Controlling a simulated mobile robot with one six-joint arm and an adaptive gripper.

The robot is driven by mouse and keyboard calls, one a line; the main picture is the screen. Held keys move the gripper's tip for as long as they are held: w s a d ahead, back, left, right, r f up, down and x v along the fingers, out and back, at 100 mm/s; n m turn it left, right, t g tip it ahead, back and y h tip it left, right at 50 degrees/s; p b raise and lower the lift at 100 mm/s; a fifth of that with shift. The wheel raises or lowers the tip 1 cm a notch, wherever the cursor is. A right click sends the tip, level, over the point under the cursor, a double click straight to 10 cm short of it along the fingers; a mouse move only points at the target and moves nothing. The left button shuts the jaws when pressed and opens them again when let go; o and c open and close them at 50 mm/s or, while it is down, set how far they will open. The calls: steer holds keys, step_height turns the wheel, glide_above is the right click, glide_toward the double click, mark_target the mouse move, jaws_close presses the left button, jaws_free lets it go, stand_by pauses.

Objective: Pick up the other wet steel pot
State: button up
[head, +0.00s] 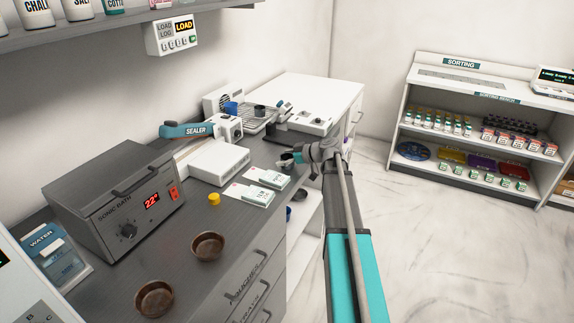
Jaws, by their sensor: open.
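My gripper (296,157) is at the end of my teal and grey arm, over the right edge of the dark counter, with open jaws. A small grey shape (284,164) shows at its fingertips; I cannot tell whether it is a pot or part of the jaws. A small dark grey pot (259,111) stands on the wire rack (252,122) behind the sealer, beside a blue pot (231,108). My gripper is apart from both, nearer to me and to the right. Whether any pot is wet is too small to tell.
A sealer (220,162), white cartons (258,195), a yellow pot (214,200), two brown bowls (208,246) (154,299) and the sonic bath (115,198) occupy the counter (222,282). Open floor (440,240) lies to the right, before the sorting shelves (475,130).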

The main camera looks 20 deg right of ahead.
stand_by(0.4)
steer(key=c, duration=0.9)
steer(key=shift+c, duration=0.2)
steer(key=shift+r, duration=0.1)
steer(key=shift+r+p, duration=1.25)
steer(key=shift+p, duration=0.05)
steer(key=r+p+v, duration=0.2)
steer(key=p+v, duration=0.3)
steer(key=v, duration=0.3)
steer(key=a+r+p+v, duration=0.1)
steer(key=p+v, duration=0.4)
steer(key=v, duration=0.4)
steer(key=shift+w+a+r, duration=0.3)
steer(key=shift+a+r, duration=0.05)
steer(key=shift+r, duration=0.05)
